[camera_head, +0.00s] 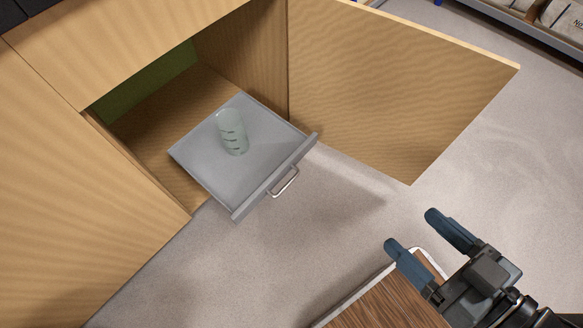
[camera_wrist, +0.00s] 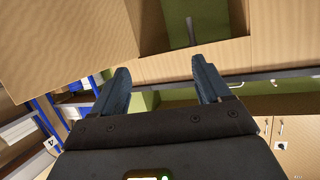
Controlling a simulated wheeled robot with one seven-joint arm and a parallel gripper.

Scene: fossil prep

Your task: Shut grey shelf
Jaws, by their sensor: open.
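The grey shelf (camera_head: 205,168) is a flat pull-out tray, slid partly out of a wooden cabinet (camera_head: 140,40). Its front edge carries a metal handle (camera_head: 285,183). A clear beaker with dark marks (camera_head: 232,133) stands on the shelf. My gripper (camera_head: 418,232) is open and empty, to the lower right of the shelf and well apart from it. In the wrist view its two blue fingers (camera_wrist: 160,82) are spread with nothing between them. I cannot make out the grey shelf in the wrist view.
The cabinet door (camera_head: 395,85) stands wide open to the right of the shelf. A wood-topped surface with a pale edge (camera_head: 385,300) lies under my gripper. Bare floor (camera_head: 310,235) lies between the shelf and my gripper.

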